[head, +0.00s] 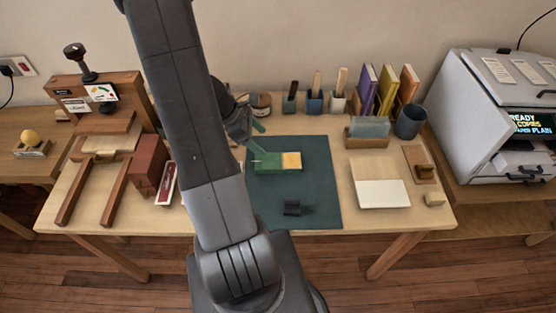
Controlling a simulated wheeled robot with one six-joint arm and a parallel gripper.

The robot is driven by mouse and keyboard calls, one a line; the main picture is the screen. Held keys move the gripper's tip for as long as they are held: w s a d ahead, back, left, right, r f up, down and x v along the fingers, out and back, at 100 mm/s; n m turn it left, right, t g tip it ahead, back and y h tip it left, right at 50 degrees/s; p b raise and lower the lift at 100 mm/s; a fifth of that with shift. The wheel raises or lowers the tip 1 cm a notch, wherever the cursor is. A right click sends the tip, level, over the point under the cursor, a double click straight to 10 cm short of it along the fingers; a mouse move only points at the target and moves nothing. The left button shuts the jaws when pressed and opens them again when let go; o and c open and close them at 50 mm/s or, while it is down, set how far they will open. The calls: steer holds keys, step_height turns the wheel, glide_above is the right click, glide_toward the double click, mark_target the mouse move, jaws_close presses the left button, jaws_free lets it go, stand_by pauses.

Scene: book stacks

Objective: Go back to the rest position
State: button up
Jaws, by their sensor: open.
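My gripper (252,140) shows only partly past the right side of my arm, over the far left part of the dark green mat (320,205). It is open, with nothing seen between its fingers. My arm crosses the picture from top left to bottom middle and hides the desk behind it.
Upright books (386,88), a dark cup (409,122) and a white pad (382,194) are to the right. A brown wooden stand (105,95) and a reddish box (150,165) are at left. A copier (480,110) stands far right.

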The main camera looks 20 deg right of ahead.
mark_target(266, 160)
steer(key=shift+f, duration=0.2)
step_height(266, 160, down, 8)
steer(key=b, duration=0.6)
steer(key=shift+r+b, duration=0.1)
steer(key=shift+b, duration=0.2)
